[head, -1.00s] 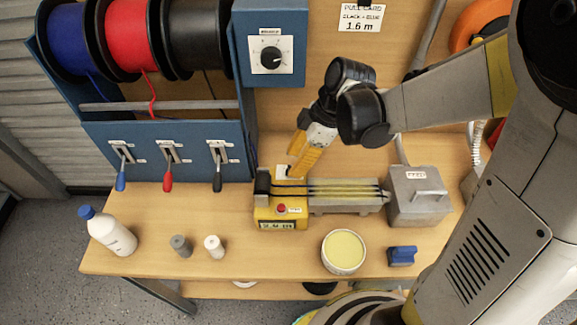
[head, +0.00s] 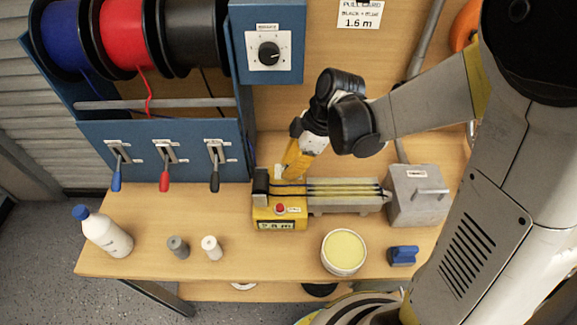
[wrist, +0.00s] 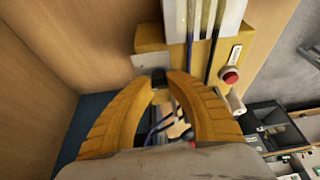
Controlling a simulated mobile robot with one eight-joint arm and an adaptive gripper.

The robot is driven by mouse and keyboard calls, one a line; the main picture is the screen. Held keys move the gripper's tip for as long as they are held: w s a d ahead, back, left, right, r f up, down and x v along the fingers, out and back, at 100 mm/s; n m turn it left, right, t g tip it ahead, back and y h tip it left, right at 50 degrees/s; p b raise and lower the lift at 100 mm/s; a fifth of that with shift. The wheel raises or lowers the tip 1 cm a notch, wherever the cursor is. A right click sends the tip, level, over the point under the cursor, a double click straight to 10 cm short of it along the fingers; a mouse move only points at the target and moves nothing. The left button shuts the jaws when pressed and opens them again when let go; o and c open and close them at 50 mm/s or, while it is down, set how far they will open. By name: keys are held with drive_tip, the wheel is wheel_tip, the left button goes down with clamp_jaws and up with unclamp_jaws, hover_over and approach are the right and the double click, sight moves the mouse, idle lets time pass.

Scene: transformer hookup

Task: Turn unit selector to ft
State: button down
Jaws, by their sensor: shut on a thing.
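The yellow measuring unit (head: 278,215) stands on the bench with a small display (head: 277,225) on its front. The digits are blurred; the last letter looks like m. A red button (head: 280,209) sits on it and also shows in the wrist view (wrist: 230,76). My gripper (head: 290,173) reaches down behind the unit, beside a pale plate (head: 278,171). In the wrist view, my yellow fingers (wrist: 160,84) close around a small dark knob (wrist: 159,75), seemingly the unit selector, next to a pale plate (wrist: 147,60). The knob's markings and pointer are hidden.
Black and blue cables (head: 340,191) run through the unit toward a grey box (head: 418,196) on the right. A yellow-topped tin (head: 344,252), blue block (head: 403,255) and white bottle (head: 104,232) stand near the front edge. A blue spool rack (head: 160,160) stands left.

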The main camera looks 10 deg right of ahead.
drive_tip(key=shift+m, duration=0.4)
drive_tip(key=m+t, duration=0.1)
drive_tip(key=m, duration=0.2)
drive_tip(key=shift+m+t+h, duration=0.8)
drive_tip(key=shift+m+t, duration=0.1)
drive_tip(key=shift+m, duration=1.4)
drive_tip(key=c, duration=1.3)
unclamp_jaws()
drive_tip(key=v, duration=1.2)
